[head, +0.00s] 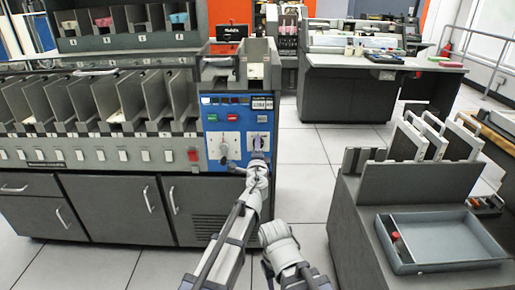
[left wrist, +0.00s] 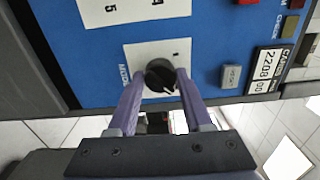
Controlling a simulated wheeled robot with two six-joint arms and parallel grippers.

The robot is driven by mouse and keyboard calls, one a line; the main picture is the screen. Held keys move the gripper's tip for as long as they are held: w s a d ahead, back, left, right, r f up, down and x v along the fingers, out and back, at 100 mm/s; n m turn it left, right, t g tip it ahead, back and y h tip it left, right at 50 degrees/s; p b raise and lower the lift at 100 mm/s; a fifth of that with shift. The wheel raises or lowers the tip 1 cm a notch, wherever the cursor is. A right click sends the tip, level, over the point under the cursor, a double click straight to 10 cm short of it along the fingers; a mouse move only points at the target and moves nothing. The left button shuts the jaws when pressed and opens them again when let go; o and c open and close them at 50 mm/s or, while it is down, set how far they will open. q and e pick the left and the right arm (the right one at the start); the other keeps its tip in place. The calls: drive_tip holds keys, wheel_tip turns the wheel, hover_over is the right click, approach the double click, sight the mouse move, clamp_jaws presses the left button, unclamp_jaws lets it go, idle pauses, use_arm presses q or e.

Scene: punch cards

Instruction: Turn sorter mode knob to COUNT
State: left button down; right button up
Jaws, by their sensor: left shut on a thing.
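The mode knob (left wrist: 158,75) is a round black knob on a white plate (left wrist: 137,52) marked MODE, on the sorter's blue panel (left wrist: 220,35). My left gripper (left wrist: 158,82) is shut on the knob, with one purple finger on each side. A small light mark shows on the knob's lower right in the left wrist view. The COUNT lettering cannot be read. In the head view my left gripper (head: 258,153) is at the right white plate (head: 260,137) of the panel and partly hides the knob. My right arm shows low in the head view, but its gripper cannot be made out.
A second white plate with a larger grey dial (head: 223,150) is just left of the mode plate. A red switch (head: 194,155) is further left. A dark cabinet with a grey tray (head: 440,262) stands at the right. Tiled floor (head: 303,147) is clear between.

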use_arm(q)
drive_tip(key=shift+c, duration=1.6)
unclamp_jaws()
drive_tip(key=shift+s, duration=0.1)
drive_tip(key=s, duration=0.7)
drive_tip(key=shift+s, duration=0.3)
use_arm(e)
drive_tip(key=shift+s+d, duration=0.6)
drive_tip(key=shift+s, duration=0.25)
